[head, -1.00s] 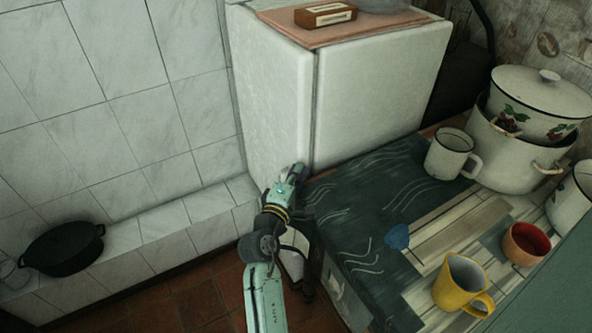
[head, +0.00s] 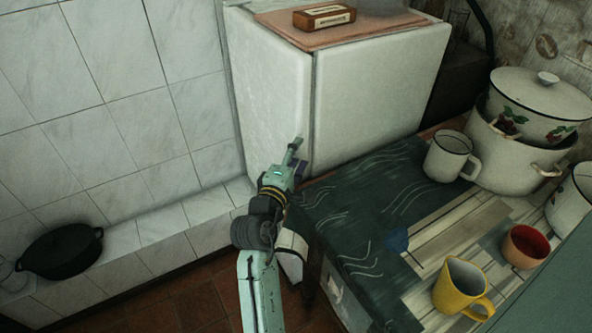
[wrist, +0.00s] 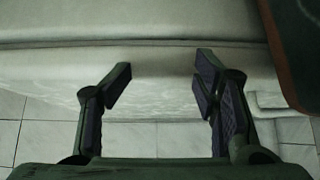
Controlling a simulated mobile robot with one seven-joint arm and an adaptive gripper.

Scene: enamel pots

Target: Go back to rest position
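My gripper (head: 297,155) is at the end of my pale green arm, in front of the white fridge (head: 375,100) and left of the table's near corner. In the wrist view my gripper (wrist: 162,80) has its two dark fingers well apart, with nothing between them. The white fridge surface (wrist: 160,60) fills the view beyond the fingers. Whether the fingertips touch the fridge cannot be told.
The table (head: 350,215) on the right holds a white mug (head: 447,158), a yellow jug (head: 458,290), a red-brown cup (head: 525,247) and stacked enamel pots (head: 535,105). A black pot (head: 62,252) stands on the tiled ledge (head: 140,235). Floor shows below.

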